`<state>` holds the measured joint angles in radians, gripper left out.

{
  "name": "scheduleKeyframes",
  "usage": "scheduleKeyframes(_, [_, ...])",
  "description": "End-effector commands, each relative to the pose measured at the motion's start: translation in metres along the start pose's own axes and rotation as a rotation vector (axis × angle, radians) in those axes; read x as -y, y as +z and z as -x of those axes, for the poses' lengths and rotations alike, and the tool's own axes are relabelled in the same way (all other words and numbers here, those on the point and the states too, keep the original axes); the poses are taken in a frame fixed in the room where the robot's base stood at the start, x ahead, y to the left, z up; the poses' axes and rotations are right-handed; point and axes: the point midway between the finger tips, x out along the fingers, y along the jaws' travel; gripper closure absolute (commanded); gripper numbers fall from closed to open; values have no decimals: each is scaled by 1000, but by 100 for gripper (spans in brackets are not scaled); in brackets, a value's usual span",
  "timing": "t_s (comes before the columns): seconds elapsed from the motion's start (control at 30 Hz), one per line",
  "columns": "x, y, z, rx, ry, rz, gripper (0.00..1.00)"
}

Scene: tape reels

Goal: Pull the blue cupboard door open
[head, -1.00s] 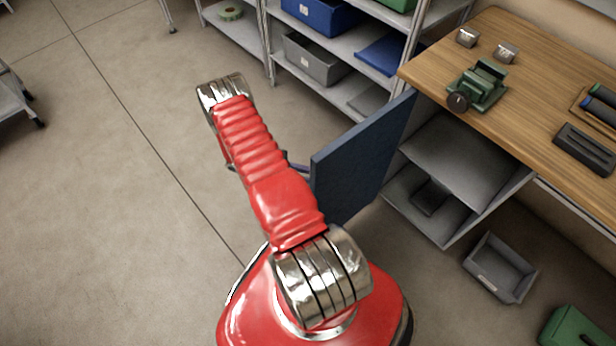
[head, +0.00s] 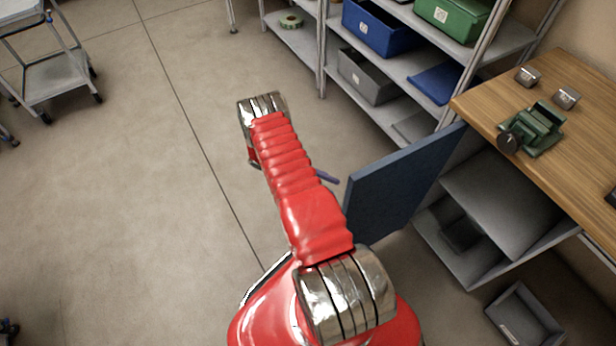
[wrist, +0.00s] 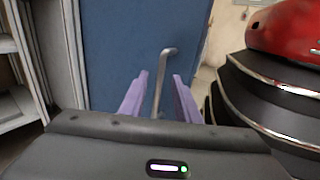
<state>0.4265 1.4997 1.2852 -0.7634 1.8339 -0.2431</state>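The blue cupboard door (head: 402,184) stands swung well out from the cupboard (head: 500,205) under the wooden bench, so the grey shelves inside show. In the wrist view the door (wrist: 125,45) fills the middle. Its metal bar handle (wrist: 168,51) runs between the two purple fingers of my gripper (wrist: 160,75). The fingers stand apart, with a gap on each side of the handle. In the head view my arm hides most of the gripper; one purple finger (head: 327,177) shows just left of the door's free edge.
The wooden bench (head: 585,140) carries a green vise (head: 535,128) and small metal blocks. Shelving with a blue bin (head: 382,28) and a green bin (head: 455,15) stands behind the door. A grey tray (head: 525,318) lies on the floor at lower right. Floor at left is clear up to a cart (head: 62,80).

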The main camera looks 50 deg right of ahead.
Motion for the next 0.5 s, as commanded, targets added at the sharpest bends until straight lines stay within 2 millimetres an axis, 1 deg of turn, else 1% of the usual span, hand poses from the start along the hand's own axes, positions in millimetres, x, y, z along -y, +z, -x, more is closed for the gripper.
scheduleKeyframes(0.03, [0,-1,8,-1,2,-1,71])
scheduleKeyframes(0.2, [0,-1,32,-1,1,-1,71])
scheduleKeyframes(0.4, [0,-2,56,-1,1,-1,71])
scheduleKeyframes(0.5, [0,-1,64,0,0,1,71])
